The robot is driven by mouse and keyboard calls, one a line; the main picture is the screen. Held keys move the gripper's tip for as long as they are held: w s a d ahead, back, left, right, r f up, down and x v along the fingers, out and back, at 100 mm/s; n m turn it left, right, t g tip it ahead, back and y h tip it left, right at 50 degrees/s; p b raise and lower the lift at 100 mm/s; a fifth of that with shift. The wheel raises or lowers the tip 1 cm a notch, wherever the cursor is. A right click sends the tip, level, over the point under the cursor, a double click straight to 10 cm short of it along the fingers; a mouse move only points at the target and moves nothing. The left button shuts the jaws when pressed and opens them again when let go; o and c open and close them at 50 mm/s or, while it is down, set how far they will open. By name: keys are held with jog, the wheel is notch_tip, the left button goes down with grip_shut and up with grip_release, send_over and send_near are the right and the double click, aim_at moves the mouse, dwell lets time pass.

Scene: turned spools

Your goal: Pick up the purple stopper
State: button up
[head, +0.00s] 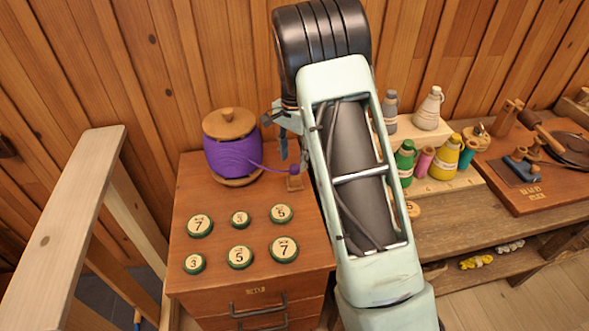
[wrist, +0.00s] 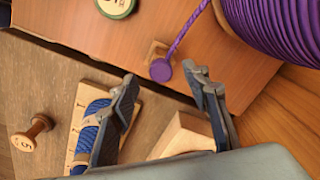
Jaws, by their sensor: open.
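The purple stopper (head: 294,170) is a small round purple knob at a small wooden block (head: 295,184) near the right back edge of the cabinet top. A purple cord joins it to the large purple spool (head: 232,157). In the wrist view the stopper (wrist: 161,70) appears in the gap between my fingertips, with the cord running up to the spool (wrist: 275,35). My gripper (head: 291,150) is open and empty, its fingers pointing down close above the stopper. In the wrist view the gripper (wrist: 160,74) has its fingers apart on either side of the stopper; contact cannot be seen.
Several green-rimmed numbered discs (head: 240,257) lie on the cabinet top (head: 190,225). The spool stands close left of my gripper. A bench at right holds coloured bottles (head: 447,157) and a tool board (head: 530,190). A plank wall stands behind.

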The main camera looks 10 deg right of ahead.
aim_at(295, 171)
jog(key=shift+f, duration=1.4)
jog(key=c, duration=0.8)
jog(key=shift+c, duration=0.2)
